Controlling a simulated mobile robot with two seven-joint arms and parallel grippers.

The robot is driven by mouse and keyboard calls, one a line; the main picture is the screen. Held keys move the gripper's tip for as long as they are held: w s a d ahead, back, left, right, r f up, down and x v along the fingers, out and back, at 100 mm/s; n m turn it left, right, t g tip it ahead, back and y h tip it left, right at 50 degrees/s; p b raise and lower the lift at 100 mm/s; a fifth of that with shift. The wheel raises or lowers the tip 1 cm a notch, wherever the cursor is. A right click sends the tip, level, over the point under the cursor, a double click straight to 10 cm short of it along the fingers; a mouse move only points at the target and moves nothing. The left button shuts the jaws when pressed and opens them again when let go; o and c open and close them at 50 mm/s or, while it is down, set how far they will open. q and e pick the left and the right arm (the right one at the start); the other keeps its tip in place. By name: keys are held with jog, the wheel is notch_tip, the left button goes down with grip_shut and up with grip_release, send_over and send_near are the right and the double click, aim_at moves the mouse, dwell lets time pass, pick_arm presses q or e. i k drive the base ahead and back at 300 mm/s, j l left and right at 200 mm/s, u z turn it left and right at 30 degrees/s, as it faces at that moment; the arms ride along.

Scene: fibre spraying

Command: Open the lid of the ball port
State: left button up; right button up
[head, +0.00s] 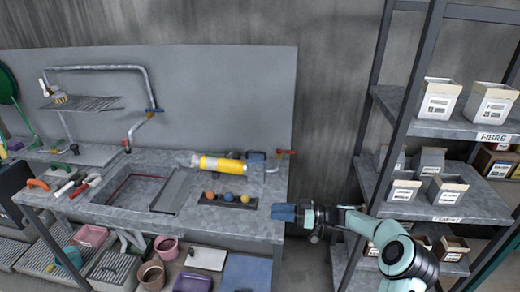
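A yellow and grey cylinder (220,164) lies along the back of the grey workbench (130,200). At its right end is a small dark blue-grey block (257,156) that may be the ball port's lid; it is too small to tell its state. A red-handled valve (285,152) sits to its right. Balls, orange and blue (229,197), rest in a dark tray (213,201) in front of the cylinder. My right gripper (284,212), with blue fingers pointing left, is by the bench's right front edge, apart from the cylinder. Its finger gap is unclear. My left gripper does not show.
A metal shelf rack (440,128) with several boxes stands at the right, close to my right arm. A sunken basin (140,190) and hand tools (65,188) are on the bench's left. Buckets (167,247) and trays stand below. A bent pipe (148,90) rises at the back.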

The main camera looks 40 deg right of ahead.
aim_at(252, 157)
jog(key=i+l, duration=0.2)
jog(key=l, duration=0.2)
jog(key=i+l, duration=0.2)
jog(key=l, duration=0.25)
jog(key=i+l, duration=0.25)
jog(key=l, duration=0.15)
